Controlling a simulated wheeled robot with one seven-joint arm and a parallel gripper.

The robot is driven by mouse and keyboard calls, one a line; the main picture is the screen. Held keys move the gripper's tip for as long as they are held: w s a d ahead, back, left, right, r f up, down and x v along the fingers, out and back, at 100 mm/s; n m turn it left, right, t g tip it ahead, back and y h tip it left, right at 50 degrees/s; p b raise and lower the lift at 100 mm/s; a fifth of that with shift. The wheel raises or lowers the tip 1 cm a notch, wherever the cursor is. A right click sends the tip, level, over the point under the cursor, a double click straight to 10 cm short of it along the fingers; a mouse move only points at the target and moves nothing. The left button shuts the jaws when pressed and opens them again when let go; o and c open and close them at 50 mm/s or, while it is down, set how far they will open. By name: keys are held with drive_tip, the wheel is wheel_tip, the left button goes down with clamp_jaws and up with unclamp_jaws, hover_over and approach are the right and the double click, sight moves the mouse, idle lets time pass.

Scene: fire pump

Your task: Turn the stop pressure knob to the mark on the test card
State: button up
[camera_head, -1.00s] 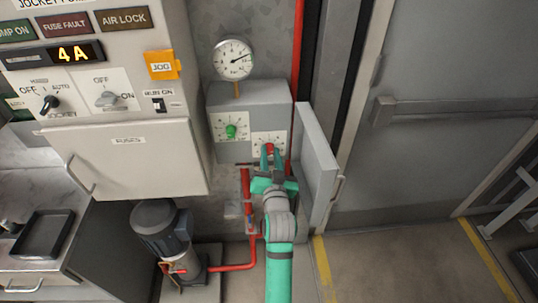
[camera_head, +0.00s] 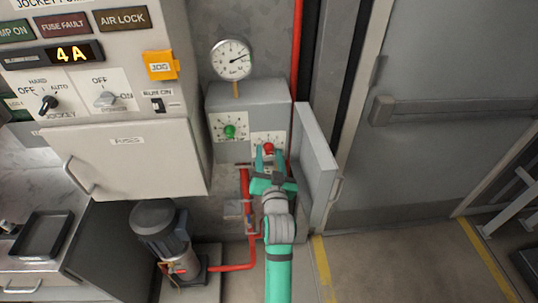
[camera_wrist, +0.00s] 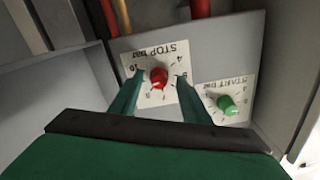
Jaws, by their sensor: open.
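The red stop pressure knob (camera_head: 268,149) sits on a white dial plate on the grey box, and it shows in the wrist view (camera_wrist: 158,77) under the upside-down words "STOP bar". My gripper (camera_head: 268,160) is open just in front of the knob. In the wrist view its two green fingers (camera_wrist: 158,92) stand apart, one on each side of the red knob and just short of it. The green start knob (camera_head: 230,131) is on the neighbouring plate, also in the wrist view (camera_wrist: 226,103). I cannot make out a test card with a mark.
A round pressure gauge (camera_head: 232,59) stands above the grey box (camera_head: 250,94). The box's open door (camera_head: 316,160) is close on the right of my arm. Red pipes (camera_head: 246,190) and a pump (camera_head: 162,235) are below. An orange JOG tag (camera_head: 160,66) hangs on the left cabinet.

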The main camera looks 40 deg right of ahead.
drive_tip(key=v, duration=1)
drive_tip(key=shift+s, duration=0.15)
drive_tip(key=shift+a, duration=0.1)
drive_tip(key=s+a+f+n+y, duration=0.25)
drive_tip(key=s+a+f, duration=0.4)
drive_tip(key=a, duration=0.35)
drive_tip(key=s+a+f+n+y, duration=0.25)
drive_tip(key=s+a+f, duration=0.25)
drive_tip(key=a+f, duration=0.3)
drive_tip(key=s+a+n+y, duration=0.4)
drive_tip(key=s+a, duration=0.9)
drive_tip(key=s, duration=0.4)
drive_tip(key=shift+a+r+n, duration=0.4)
drive_tip(key=shift+n, duration=0.2)
